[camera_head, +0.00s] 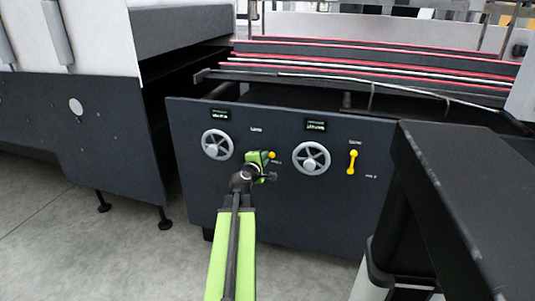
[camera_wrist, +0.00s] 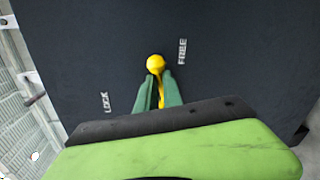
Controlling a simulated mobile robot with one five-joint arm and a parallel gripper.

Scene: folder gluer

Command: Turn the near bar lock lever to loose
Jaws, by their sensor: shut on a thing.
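My gripper (camera_head: 262,158) reaches the front panel and is shut on a yellow lock lever (camera_head: 272,155), the left of two levers there. In the wrist view, the round knob of this lock lever (camera_wrist: 155,62) shows just beyond the green fingertips of my gripper (camera_wrist: 158,88). A strip of its yellow stem shows between the fingers. The lever's pivot is hidden. White LOCK lettering (camera_wrist: 107,102) lies left of the fingers and FREE lettering (camera_wrist: 182,52) lies right of the knob. The knob is nearer to FREE than to LOCK.
A second yellow lever (camera_head: 352,162) stands nearly upright on the panel (camera_head: 315,215), to the right. Two handwheels (camera_head: 217,144) (camera_head: 312,158) sit below small displays. A dark machine cabinet (camera_head: 105,150) stands at left. Grey floor (camera_head: 120,255) is clear at lower left.

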